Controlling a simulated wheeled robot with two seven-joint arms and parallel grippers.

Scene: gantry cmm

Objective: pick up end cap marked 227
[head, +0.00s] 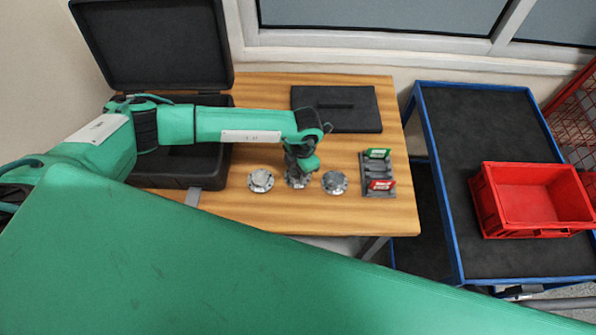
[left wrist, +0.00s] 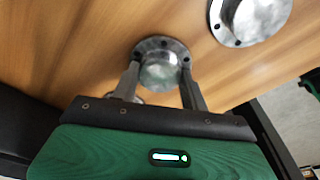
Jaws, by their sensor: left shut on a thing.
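Three grey metal end caps with round bolted flanges are in a row on the wooden table in the head view: a left one (head: 261,180), a middle one (head: 298,183) and a right one (head: 335,183). No number can be read on any of them. My left gripper (head: 301,170) comes down over the middle cap and partly hides it. In the left wrist view, the fingers of my left gripper (left wrist: 160,80) are shut on the raised hub of this cap (left wrist: 162,62). I cannot tell whether it is clear of the table. Another cap (left wrist: 258,14) shows at the top. My right gripper is not in view.
An open black case (head: 150,45) stands at the table's left. A black plate (head: 337,108) lies at the back. A grey rack (head: 378,190) with a green and a red card stands right of the caps. A blue-framed cart (head: 455,150) holds a red bin (head: 530,200).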

